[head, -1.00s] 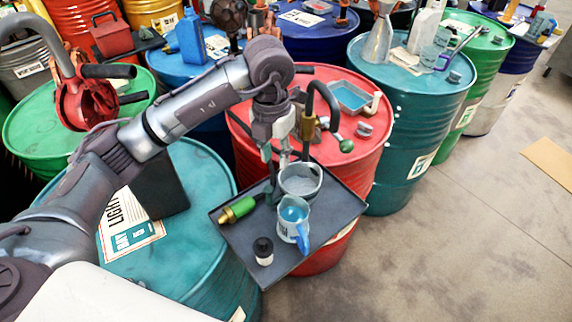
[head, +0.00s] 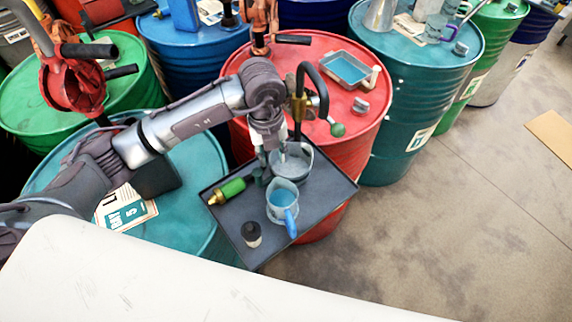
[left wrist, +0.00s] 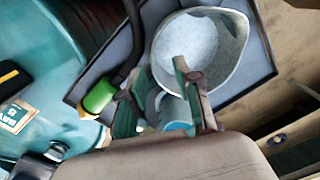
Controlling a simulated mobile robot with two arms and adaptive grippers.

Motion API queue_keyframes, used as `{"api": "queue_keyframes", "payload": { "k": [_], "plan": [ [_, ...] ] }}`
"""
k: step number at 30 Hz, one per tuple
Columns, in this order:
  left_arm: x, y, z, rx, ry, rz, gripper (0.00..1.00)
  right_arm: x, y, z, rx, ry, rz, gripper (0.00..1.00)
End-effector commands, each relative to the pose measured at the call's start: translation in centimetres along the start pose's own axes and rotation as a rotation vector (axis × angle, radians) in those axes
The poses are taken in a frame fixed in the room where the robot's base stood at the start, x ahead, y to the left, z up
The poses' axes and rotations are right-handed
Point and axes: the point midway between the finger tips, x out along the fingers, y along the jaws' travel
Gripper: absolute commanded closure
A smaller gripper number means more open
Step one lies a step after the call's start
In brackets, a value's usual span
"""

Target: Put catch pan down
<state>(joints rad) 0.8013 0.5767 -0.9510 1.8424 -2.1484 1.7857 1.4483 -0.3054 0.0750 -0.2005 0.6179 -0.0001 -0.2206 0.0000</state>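A grey round pan (head: 302,168) with a lip stands on a dark tray (head: 325,193) beside the red drum; I take it as the catch pan. My left gripper (head: 279,153) is low at its rim. In the left wrist view the pan (left wrist: 205,50) looks pale and empty. The fingers (left wrist: 165,85) are well apart there, one over the pan's inside and one outside its wall; contact is unclear. A rectangular pan of blue liquid (head: 348,68) sits on the red drum (head: 352,140). My right gripper is not in view.
On the tray are a jug of blue liquid (head: 283,205), a green-and-brass fitting (head: 228,191) and a black-capped bottle (head: 251,234). A dark hose with a brass fitting (head: 299,103) rises behind the pan.

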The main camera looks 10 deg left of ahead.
Motion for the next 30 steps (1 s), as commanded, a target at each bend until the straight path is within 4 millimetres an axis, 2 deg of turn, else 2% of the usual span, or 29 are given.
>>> {"api": "queue_keyframes", "payload": {
  "k": [5,8,12,21,27,30],
  "plan": [
    [1.3,0.2,-0.1,0.000,0.004,0.004,0.67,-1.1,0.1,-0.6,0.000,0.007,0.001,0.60],
    [2.8,0.3,-0.1,-0.001,0.004,0.004,0.67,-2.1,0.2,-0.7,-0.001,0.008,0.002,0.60],
    [4.8,0.3,0.0,0.000,0.001,0.002,0.67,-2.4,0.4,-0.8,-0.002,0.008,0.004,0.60],
    [5.5,0.2,0.0,0.002,-0.001,0.000,0.67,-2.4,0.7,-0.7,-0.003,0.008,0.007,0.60],
    [5.4,0.2,0.1,0.001,-0.001,0.000,1.00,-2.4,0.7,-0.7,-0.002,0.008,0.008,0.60],
    [5.4,0.2,0.1,0.001,-0.001,0.000,1.00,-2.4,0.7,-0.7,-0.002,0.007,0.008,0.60]
  ]
}}
